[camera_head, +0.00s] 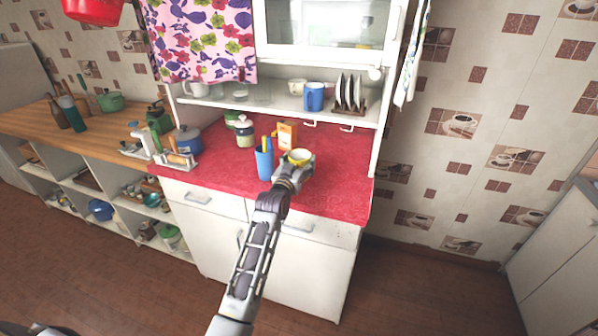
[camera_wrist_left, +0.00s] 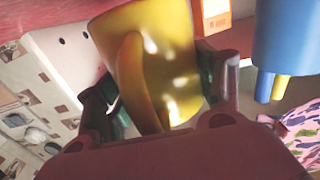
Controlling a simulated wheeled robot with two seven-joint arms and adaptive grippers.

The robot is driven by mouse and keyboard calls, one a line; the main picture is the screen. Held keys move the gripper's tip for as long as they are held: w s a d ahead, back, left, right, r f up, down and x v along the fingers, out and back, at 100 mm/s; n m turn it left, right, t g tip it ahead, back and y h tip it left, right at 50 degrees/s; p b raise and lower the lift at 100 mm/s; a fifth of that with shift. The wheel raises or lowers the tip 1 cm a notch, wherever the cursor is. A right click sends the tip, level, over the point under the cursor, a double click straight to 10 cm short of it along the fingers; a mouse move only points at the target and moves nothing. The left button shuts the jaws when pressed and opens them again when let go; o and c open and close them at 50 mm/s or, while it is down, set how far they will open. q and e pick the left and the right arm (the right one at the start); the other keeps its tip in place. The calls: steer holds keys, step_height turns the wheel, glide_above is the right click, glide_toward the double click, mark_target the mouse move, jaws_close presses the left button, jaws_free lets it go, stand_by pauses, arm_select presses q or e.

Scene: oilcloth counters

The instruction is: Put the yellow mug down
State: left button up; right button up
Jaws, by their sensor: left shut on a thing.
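The yellow mug (camera_head: 299,156) is over the red oilcloth counter (camera_head: 332,198) in the head view, mostly hidden behind my left gripper (camera_head: 296,170). In the left wrist view the mug (camera_wrist_left: 155,60) fills the middle, its handle towards the camera. The fingers of my left gripper (camera_wrist_left: 165,100) stand on both sides of it and are shut on it. I cannot tell whether the mug touches the counter. My right gripper is not in view.
A blue cup (camera_head: 264,163) with upright utensils stands just left of the mug. An orange box (camera_head: 287,135) and a lidded jar (camera_head: 245,134) stand behind. A shelf (camera_head: 290,101) with plates and a blue mug (camera_head: 314,97) hangs above. The counter's right part is clear.

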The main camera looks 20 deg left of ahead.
arm_select(q)
steer(key=shift+f, duration=1.8)
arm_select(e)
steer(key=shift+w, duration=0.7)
arm_select(q)
steer(key=shift+f, duration=0.15)
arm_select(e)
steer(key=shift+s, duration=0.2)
